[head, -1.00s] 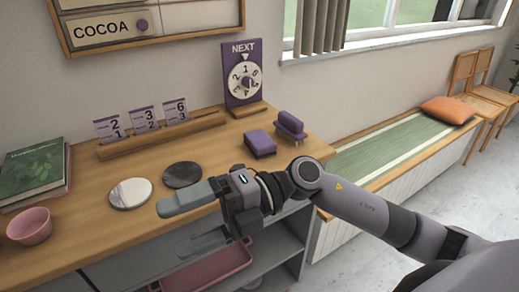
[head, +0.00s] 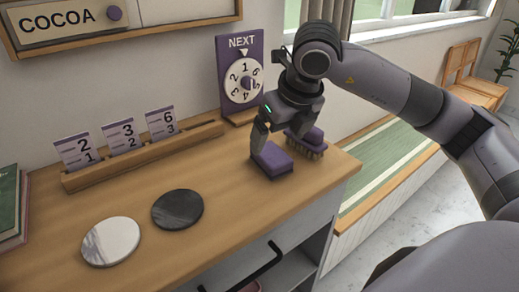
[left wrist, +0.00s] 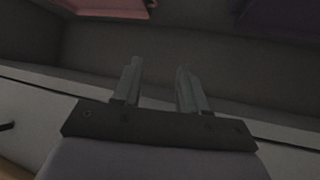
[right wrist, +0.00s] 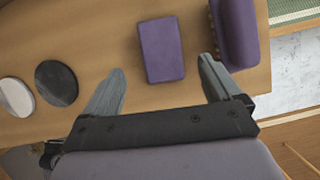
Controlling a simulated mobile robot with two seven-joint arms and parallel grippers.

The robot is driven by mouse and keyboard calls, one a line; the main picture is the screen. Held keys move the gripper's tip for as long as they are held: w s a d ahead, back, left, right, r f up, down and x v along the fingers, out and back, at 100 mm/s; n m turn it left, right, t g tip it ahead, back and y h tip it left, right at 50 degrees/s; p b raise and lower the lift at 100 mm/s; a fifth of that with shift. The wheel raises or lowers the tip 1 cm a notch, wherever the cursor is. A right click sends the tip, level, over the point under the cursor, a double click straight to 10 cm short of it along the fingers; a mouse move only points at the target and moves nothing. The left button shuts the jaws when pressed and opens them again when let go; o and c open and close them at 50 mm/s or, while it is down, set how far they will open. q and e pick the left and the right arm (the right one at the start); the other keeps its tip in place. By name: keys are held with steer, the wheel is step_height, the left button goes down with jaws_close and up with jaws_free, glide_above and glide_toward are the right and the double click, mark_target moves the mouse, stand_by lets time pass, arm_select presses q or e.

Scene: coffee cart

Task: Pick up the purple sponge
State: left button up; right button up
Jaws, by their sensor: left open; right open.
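The purple sponge (head: 273,160) lies flat on the wooden counter, left of a purple-backed brush (head: 308,146). My right gripper (head: 272,138) points down over the sponge; one finger shows at its left edge, and the other is hard to make out in the head view. In the right wrist view the sponge (right wrist: 161,50) lies in the gap between the open fingers (right wrist: 162,70), apart from both, with the brush (right wrist: 234,35) beyond the right finger. My left gripper (left wrist: 158,78) is open and empty in the left wrist view; it is outside the head view.
The number dial (head: 240,75) stands behind the sponge. A rack of number cards (head: 140,155) is at the back left. A white coaster (head: 111,241) and a dark coaster (head: 178,209) lie left on the counter. A black bar (head: 250,272) shows below the front edge.

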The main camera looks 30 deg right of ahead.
mark_target(272, 153)
steer(key=x, duration=0.7)
steer(key=shift+d, duration=0.1)
steer(key=shift+r, duration=0.1)
steer(key=c, duration=1)
steer(key=shift+c, duration=0.2)
step_height(272, 153, up, 20)
steer(key=p, duration=0.2)
